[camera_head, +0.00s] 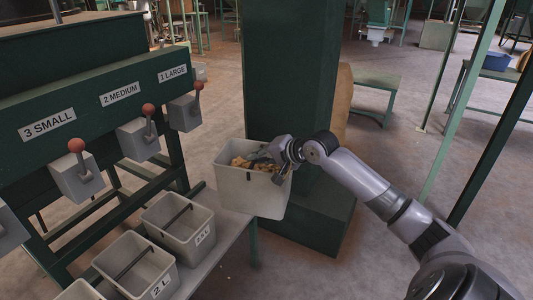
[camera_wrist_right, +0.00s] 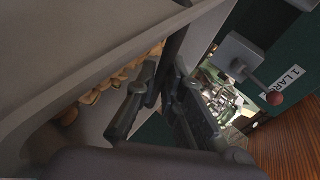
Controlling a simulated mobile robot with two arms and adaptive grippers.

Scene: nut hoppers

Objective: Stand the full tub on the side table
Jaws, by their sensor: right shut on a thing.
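The full tub (camera_head: 250,195) is a pale grey box with light brown nuts (camera_head: 243,162) in it. It is upright past the far end of the low bench; whether it touches the bench I cannot tell. My right gripper (camera_head: 268,160) is shut on the tub's dark handle bar. In the right wrist view the fingers (camera_wrist_right: 155,105) close on the bar, beside the tub wall (camera_wrist_right: 60,60) and the nuts (camera_wrist_right: 95,95). A green table (camera_head: 375,79) stands behind the pillar, to the right; I cannot tell if it is the side table. My left gripper is out of view.
Empty tubs (camera_head: 168,240) with handle bars stand on the low bench (camera_head: 228,236). Hoppers labelled small, medium and large (camera_head: 184,113) have red-knobbed levers. A thick green pillar (camera_head: 288,75) stands behind the tub. Green posts (camera_head: 460,110) rise on the right. Floor between is clear.

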